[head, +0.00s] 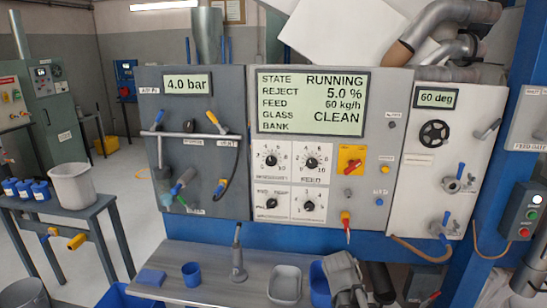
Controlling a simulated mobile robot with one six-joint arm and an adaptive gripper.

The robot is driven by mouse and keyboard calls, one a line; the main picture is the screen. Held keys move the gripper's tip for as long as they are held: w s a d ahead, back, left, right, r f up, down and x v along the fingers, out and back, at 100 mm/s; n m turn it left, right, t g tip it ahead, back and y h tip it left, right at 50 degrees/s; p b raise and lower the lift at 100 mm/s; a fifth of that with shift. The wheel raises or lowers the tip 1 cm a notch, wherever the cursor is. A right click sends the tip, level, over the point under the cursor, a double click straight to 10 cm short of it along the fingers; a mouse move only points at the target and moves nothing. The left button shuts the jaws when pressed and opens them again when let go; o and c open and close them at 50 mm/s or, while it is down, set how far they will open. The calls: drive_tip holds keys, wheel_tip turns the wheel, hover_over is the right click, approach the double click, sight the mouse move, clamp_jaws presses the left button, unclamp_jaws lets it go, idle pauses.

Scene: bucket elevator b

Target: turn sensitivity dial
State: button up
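The control panel (378,120) carries a white block of several round black dials on its lower left. The upper left dial (271,160) has a number scale and a small label below it that seems to read sensitivity. The upper right dial (312,162), with a feed label, is beside it. Two more dials are below. A grey jointed shape (345,275) at the bottom, right of centre, looks like the end of my arm with my gripper. It is well below the dials and apart from them. Its fingers cannot be made out.
The display (312,102) reads running, reject 5.0 %, glass clean. A yellow and red switch (351,159) is right of the dials. The bench (215,262) below holds a blue cup (191,274), an upright grey tool (238,255) and a grey tub (285,284). The space before the dials is clear.

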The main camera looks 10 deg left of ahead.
drive_tip(key=w+a+r+n+t+h+p, duration=0.2)
drive_tip(key=w+a+r+n+t+p, duration=0.15)
drive_tip(key=w+r+n, duration=0.4)
drive_tip(key=n+t+y+p, duration=0.6)
drive_tip(key=n+t, duration=0.5)
drive_tip(key=n, duration=0.6)
approach(270, 162)
drive_tip(key=s, duration=0.3)
drive_tip(key=shift+s+a+f+h+p, duration=0.1)
drive_tip(key=shift+a+h+p, duration=0.2)
drive_tip(key=shift+h+p, duration=0.1)
drive_tip(key=w, duration=1.4)
drive_tip(key=shift+d, duration=0.3)
drive_tip(key=shift+s, duration=0.1)
